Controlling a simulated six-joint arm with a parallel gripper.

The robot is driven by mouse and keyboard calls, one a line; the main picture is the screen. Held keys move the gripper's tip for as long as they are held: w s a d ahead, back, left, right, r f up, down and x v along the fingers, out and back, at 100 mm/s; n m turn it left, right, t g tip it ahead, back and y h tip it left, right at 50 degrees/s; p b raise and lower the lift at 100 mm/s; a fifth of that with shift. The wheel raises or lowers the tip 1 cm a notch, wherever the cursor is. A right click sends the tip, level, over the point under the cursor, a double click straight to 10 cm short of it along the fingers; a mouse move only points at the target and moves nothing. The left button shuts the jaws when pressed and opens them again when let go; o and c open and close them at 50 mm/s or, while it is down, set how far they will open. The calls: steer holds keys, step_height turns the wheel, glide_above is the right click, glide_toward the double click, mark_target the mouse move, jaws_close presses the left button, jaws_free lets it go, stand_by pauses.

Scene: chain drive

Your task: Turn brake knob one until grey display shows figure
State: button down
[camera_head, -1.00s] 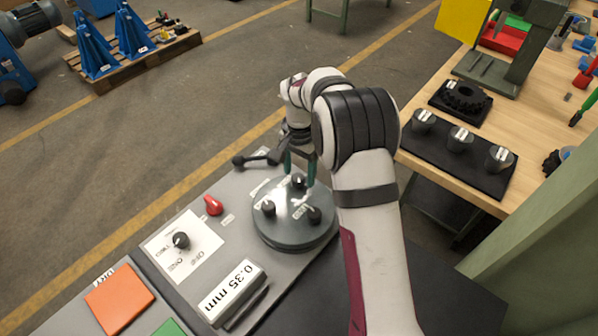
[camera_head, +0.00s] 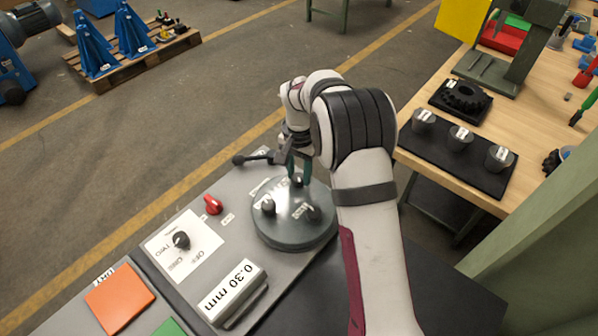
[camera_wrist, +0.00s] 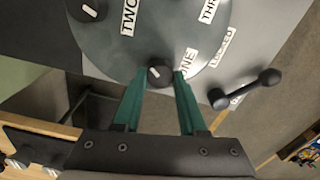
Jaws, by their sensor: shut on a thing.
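Brake knob one is a small black knob (camera_wrist: 159,73) with a white mark, beside the ONE label (camera_wrist: 188,62) on a round grey disc (camera_head: 290,235). My gripper (camera_wrist: 159,78) is shut on this knob, with its green fingers on either side. In the head view the gripper (camera_head: 298,176) stands at the disc's far edge and partly hides the knob. The grey display (camera_head: 233,292) at the front of the panel reads 0.30 mm. The task's target figure is not stated.
Two other black knobs (camera_head: 268,206) (camera_head: 313,213) sit on the disc. A black lever (camera_head: 257,158) lies close beyond it. A red knob (camera_head: 213,205) and a selector dial (camera_head: 181,240) are to the left. A wooden bench (camera_head: 425,165) with dark weights is at right.

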mark_target(299, 176)
steer(key=n, duration=0.2)
steer(key=shift+n, duration=0.4)
steer(key=shift+c, duration=2.3)
jaws_free()
step_height(299, 176, up, 16)
